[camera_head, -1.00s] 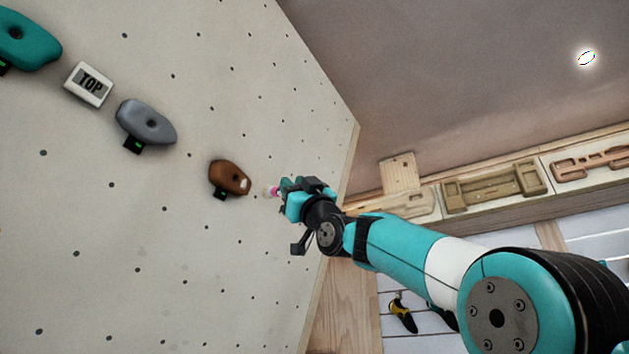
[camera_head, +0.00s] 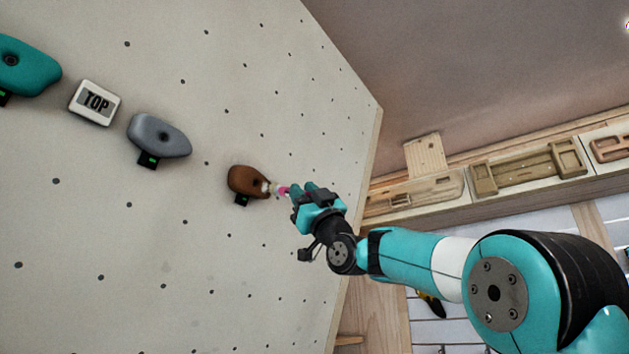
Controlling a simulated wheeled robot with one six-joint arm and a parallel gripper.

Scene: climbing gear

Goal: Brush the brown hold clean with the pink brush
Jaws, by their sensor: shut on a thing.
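The brown hold (camera_head: 243,181) is fixed to the pale climbing wall, with a small dark tag under it. A whitish patch shows at its right end, where the brush's pale tip overlaps it in the picture. The pink brush (camera_head: 283,190) sticks out to the left from my gripper (camera_head: 297,194), which is shut on it. Its tip is at the hold's right end and seems to touch it. Most of the handle is hidden in the jaws.
Wooden hangboards (camera_head: 530,170) line the right. The wall around the brown hold is free.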

